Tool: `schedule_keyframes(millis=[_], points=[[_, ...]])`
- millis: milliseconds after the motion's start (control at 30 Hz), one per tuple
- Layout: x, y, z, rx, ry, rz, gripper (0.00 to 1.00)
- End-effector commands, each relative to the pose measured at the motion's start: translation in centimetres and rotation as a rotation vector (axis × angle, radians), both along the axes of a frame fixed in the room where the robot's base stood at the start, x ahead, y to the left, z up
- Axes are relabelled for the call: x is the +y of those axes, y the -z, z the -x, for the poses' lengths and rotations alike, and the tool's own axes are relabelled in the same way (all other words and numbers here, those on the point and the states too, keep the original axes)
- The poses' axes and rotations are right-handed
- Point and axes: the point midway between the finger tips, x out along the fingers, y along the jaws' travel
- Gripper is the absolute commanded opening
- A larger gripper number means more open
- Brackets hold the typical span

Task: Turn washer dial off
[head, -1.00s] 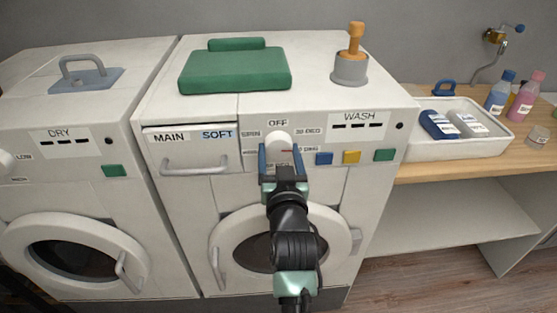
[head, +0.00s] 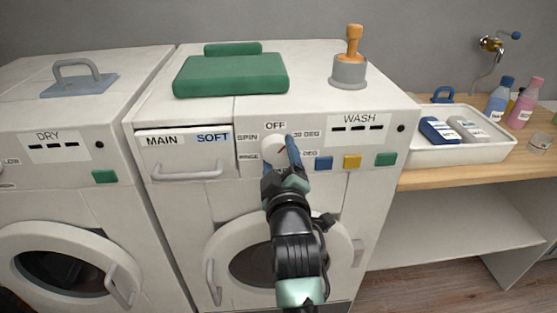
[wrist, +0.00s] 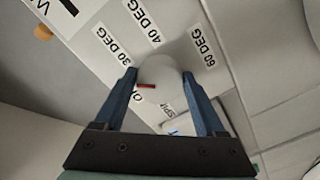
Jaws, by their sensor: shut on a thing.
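The washer (head: 330,190) stands in the middle of the head view. Its round white dial (head: 275,146) is on the front panel, below the OFF label (head: 275,126). My gripper (head: 281,152) is at the dial, shut on it, with one blue finger on each side. In the wrist view the dial (wrist: 163,84) sits between the fingers, and its red mark points left, between the 30 DEG label (wrist: 113,45) and a part-hidden label starting with O. The fingers hide parts of the labels around the dial.
Blue, yellow and green buttons (head: 352,162) lie right of the dial. The drawer handle (head: 187,172) sticks out on the left, the round door (head: 220,262) below. A dryer (head: 60,190) stands left. A wooden counter (head: 440,177) with a white tray (head: 470,156) is on the right.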

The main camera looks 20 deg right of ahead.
Motion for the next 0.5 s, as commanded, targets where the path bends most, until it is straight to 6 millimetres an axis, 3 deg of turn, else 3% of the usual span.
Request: schedule_keyframes(millis=[500], points=[[-0.2, -0.08, 0.06, 0.131, 0.001, 0.446, 0.17]])
